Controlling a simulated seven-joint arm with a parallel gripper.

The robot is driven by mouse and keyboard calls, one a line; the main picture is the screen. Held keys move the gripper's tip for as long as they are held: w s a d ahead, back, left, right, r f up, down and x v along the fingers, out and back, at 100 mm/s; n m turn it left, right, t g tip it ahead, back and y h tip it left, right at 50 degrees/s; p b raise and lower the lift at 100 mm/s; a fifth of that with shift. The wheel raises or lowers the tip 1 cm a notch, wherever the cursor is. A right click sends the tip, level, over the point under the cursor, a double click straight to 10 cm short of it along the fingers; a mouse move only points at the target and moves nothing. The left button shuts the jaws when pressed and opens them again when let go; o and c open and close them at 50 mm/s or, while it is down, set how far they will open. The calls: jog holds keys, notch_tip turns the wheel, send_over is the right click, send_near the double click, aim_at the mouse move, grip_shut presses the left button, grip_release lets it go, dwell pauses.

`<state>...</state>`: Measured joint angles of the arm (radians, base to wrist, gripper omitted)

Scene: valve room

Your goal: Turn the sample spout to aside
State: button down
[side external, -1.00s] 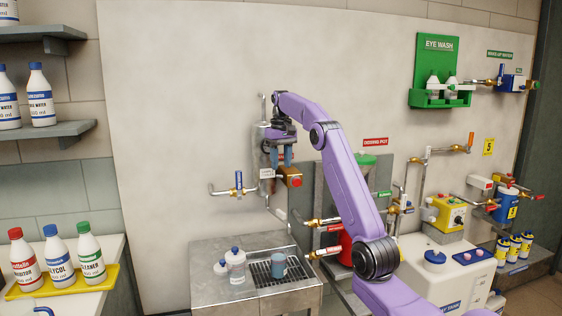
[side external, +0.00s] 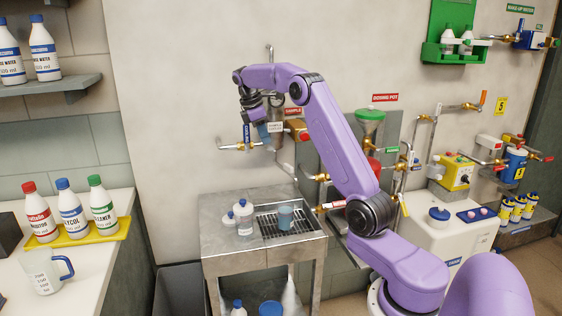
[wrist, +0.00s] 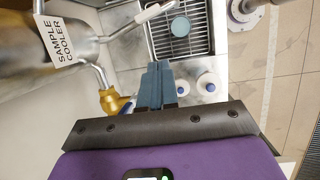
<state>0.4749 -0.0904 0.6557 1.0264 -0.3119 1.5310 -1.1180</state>
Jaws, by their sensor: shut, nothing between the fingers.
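The sample cooler (side external: 278,128) is a grey metal cylinder on the wall, partly behind my gripper. Its hanging tag shows large in the wrist view (wrist: 62,40). In the side view a bent pipe (side external: 284,164) shows below the cooler, small. My gripper (side external: 263,133) is shut and empty, at the cooler's left front; its blue fingers (wrist: 156,70) point toward the grate. I cannot tell whether they touch the spout.
A brass fitting (wrist: 112,102) lies just left of my fingers. A blue-handled valve (side external: 247,140) is on the wall left of the cooler. Below is a steel sink stand (side external: 222,243) with a blue cup (side external: 285,217) on its grate and white bottles (side external: 243,217) beside it.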

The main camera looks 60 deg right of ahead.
jog(key=a+n, duration=0.1)
jog(key=n, duration=0.2)
send_over(287, 173)
jog(key=w+a, duration=0.1)
jog(key=a, duration=0.1)
notch_tip(287, 173, down, 10)
jog(key=shift+h, duration=0.4)
jog(key=shift+d+f+n, duration=0.1)
jog(key=shift+n, duration=0.2)
